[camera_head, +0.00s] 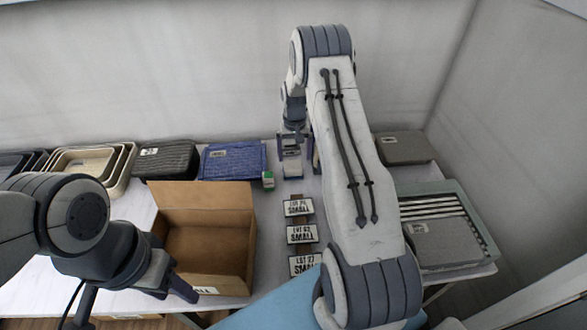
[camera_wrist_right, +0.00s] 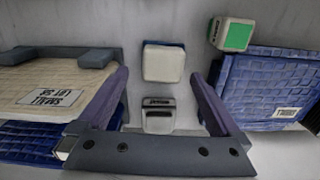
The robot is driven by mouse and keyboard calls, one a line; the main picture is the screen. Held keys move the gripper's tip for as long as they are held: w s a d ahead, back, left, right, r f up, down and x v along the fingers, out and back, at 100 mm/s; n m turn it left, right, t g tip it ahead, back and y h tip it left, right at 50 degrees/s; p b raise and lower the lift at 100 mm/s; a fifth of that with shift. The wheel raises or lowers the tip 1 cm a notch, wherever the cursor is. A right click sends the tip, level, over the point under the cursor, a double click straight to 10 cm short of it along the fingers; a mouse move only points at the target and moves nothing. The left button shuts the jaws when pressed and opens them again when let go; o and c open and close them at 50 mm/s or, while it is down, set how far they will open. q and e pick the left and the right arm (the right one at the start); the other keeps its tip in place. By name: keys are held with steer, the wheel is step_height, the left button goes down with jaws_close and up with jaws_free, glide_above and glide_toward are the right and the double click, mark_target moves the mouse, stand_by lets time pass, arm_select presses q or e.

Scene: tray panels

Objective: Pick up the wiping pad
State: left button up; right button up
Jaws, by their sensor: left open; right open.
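The wiping pad, a cream-white block with a blue edge (camera_wrist_right: 163,63), lies on the pale table in the right wrist view. It also appears as a small white block (camera_head: 292,169) just below my right gripper (camera_head: 291,142) in the head view. In the right wrist view my right gripper (camera_wrist_right: 159,76) is open, with a finger on either side of the pad's near end and no visible contact. A small grey-white item (camera_wrist_right: 158,115) sits between the fingers, nearer the palm. My left gripper (camera_head: 177,284) is open beside the cardboard box, partly hidden by its own wrist.
A green-faced block (camera_wrist_right: 237,36) stands near the blue tray (camera_wrist_right: 270,85). A beige woven panel (camera_wrist_right: 40,80) lies on the opposite side. An open cardboard box (camera_head: 208,240) and labelled plates (camera_head: 300,234) are nearer. A grey-green rack (camera_head: 470,215) stands right.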

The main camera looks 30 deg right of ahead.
mark_target(293, 164)
steer(key=f+p, duration=0.1)
steer(key=f, duration=0.1)
steer(key=f+p, duration=0.1)
steer(key=f, duration=0.1)
steer(key=shift+w+a+f, duration=0.2)
steer(key=shift+f, duration=0.5)
steer(key=c, duration=1.3)
steer(key=shift+w+r, duration=0.1)
steer(key=shift+r, duration=0.35)
steer(key=r, duration=0.1)
steer(key=r+b, duration=0.1)
steer(key=s+r+b, duration=0.1)
steer(key=shift+d+r, duration=0.25)
steer(key=shift+r, duration=0.1)
steer(key=s+d+r, duration=0.1)
steer(key=s+r, duration=0.1)
steer(key=s, duration=0.1)
steer(key=s+d+r+b, duration=0.1)
steer(key=s+r, duration=0.1)
steer(key=s, duration=0.1)
steer(key=s+d+r+b, duration=0.1)
steer(key=s+r, duration=0.1)
steer(key=s, duration=0.2)
steer(key=shift+d+r, duration=0.25)
steer(key=shift+d, duration=0.1)
